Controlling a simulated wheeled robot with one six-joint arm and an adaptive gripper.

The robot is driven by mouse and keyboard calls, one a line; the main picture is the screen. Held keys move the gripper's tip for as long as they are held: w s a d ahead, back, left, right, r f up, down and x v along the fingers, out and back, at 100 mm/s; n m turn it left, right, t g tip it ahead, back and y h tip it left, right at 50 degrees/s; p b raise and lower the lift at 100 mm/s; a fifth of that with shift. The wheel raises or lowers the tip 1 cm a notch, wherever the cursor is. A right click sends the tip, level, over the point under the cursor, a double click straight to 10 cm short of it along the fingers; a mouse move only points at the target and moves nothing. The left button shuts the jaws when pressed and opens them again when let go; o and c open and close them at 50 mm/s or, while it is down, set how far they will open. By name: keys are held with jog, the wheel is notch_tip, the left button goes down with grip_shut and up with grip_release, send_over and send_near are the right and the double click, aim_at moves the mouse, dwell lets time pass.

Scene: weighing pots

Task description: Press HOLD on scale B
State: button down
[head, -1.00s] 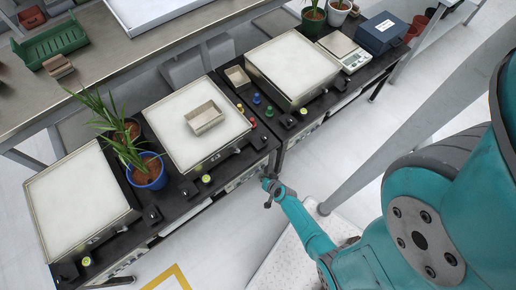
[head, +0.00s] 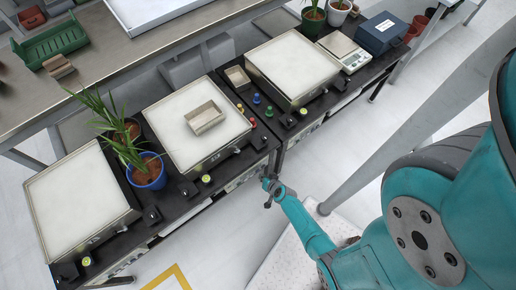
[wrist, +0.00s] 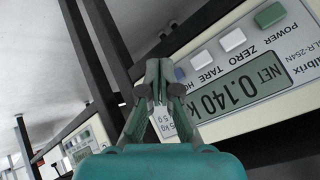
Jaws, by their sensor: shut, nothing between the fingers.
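In the wrist view a scale's front panel (wrist: 238,112) fills the right side, turned upside down. Its display (wrist: 258,88) reads NET 0.140. Its buttons are a green POWER (wrist: 269,14), a white ZERO (wrist: 232,39), a white TARE (wrist: 201,58) and a blue one (wrist: 180,73), whose label begins "HO" and is partly hidden. My gripper (wrist: 157,88) is shut and empty, its tips just left of the blue button; contact cannot be told. In the head view my gripper (head: 271,190) is at the bench front, near the middle scale (head: 180,125), which carries a beige tray (head: 205,117).
Other scales stand left (head: 75,200) and right (head: 293,65) on the black bench. A plant in a blue pot (head: 148,175) stands between the left and middle scales. The floor in front is mostly clear.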

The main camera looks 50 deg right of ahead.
jog(key=shift+w, duration=0.1)
jog(key=shift+w+d, duration=0.1)
jog(key=shift+w, duration=0.2)
jog(key=shift+w+d, duration=0.15)
jog(key=shift+w, duration=0.3)
dwell(0.7)
dwell(0.4)
jog(key=shift+s+a, duration=0.25)
jog(key=shift+s, duration=0.6)
jog(key=shift+s, duration=0.1)
jog(key=s, duration=0.2)
jog(key=s+a, duration=0.1)
jog(key=s, duration=0.1)
jog(key=shift+s+a, duration=0.2)
jog(key=shift+s, duration=0.1)
dwell(0.6)
